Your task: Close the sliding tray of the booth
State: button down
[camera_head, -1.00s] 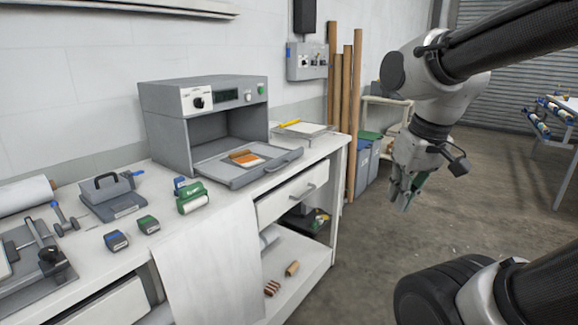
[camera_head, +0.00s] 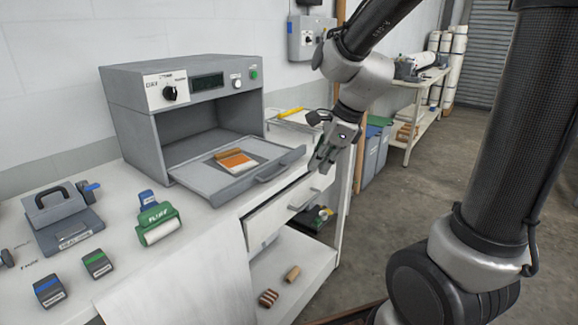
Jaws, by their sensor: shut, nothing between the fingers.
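The grey booth (camera_head: 128,97) stands on the white bench with its front open. Its sliding tray (camera_head: 214,190) is pulled out toward the bench's front edge. An orange and brown sample (camera_head: 236,161) lies on the tray. The tray's front carries a bar handle (camera_head: 272,172). My gripper (camera_head: 322,165) is shut and empty, pointing down just to the right of the tray's front right corner. It appears apart from the tray, though the exact gap is hard to judge.
A green roller tool (camera_head: 157,222) and a grey handled block (camera_head: 62,212) sit left of the tray. A bench drawer (camera_head: 283,212) is partly open below the tray. A yellow-topped item (camera_head: 290,113) lies right of the booth. Floor is free at right.

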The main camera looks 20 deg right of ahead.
jog(key=w+a+f+m+t, duration=0.1)
jog(key=w+a+f+m, duration=0.4)
jog(key=w, duration=0.4)
jog(key=shift+f+m, duration=0.9)
jog(key=shift+f, duration=0.3)
jog(key=shift+w, duration=0.1)
